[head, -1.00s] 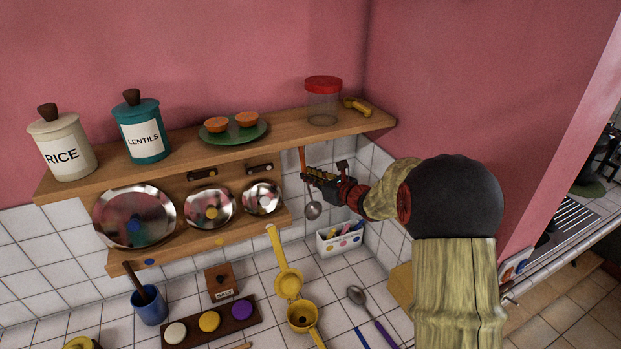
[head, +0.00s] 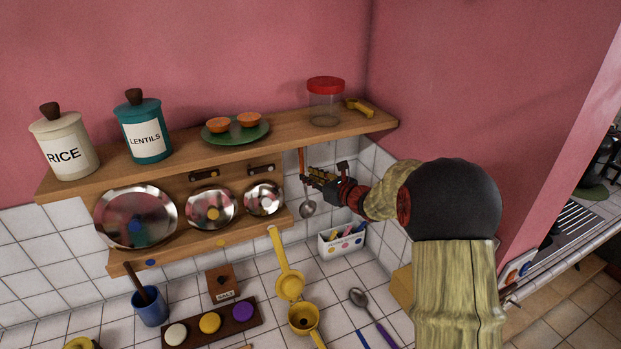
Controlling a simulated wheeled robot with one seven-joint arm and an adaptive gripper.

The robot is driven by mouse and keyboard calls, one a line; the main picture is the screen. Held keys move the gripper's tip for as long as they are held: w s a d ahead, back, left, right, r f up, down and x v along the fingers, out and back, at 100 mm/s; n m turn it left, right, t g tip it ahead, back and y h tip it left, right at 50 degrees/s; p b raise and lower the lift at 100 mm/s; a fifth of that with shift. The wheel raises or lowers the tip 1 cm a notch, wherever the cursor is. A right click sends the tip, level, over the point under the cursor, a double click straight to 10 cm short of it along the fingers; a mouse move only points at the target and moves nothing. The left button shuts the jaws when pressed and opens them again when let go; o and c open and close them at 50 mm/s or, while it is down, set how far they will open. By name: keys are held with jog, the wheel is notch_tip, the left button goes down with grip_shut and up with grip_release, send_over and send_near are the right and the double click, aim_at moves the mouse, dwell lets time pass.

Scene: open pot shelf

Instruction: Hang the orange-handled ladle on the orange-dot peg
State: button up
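The orange-handled ladle (head: 308,208) hangs close to upright under the right part of the upper shelf, with its orange handle up and its steel bowl down. My gripper (head: 309,180) comes in from the right, and its fingers are around the ladle's handle, seemingly shut on it. The fingers cover part of the handle, and its top end reaches up to the shelf's front edge. I cannot make out the orange-dot peg; the shelf, the ladle or my gripper may hide it.
The upper shelf (head: 380,123) carries canisters, a green plate (head: 262,135) and a red-lidded jar (head: 325,105). Steel pans (head: 135,205) lean on the lower rack left of the ladle. A white box (head: 342,243) stands on the counter below my gripper. The right wall is close.

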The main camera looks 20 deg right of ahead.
jog(key=shift+o, duration=1.3)
jog(key=v, duration=1.2)
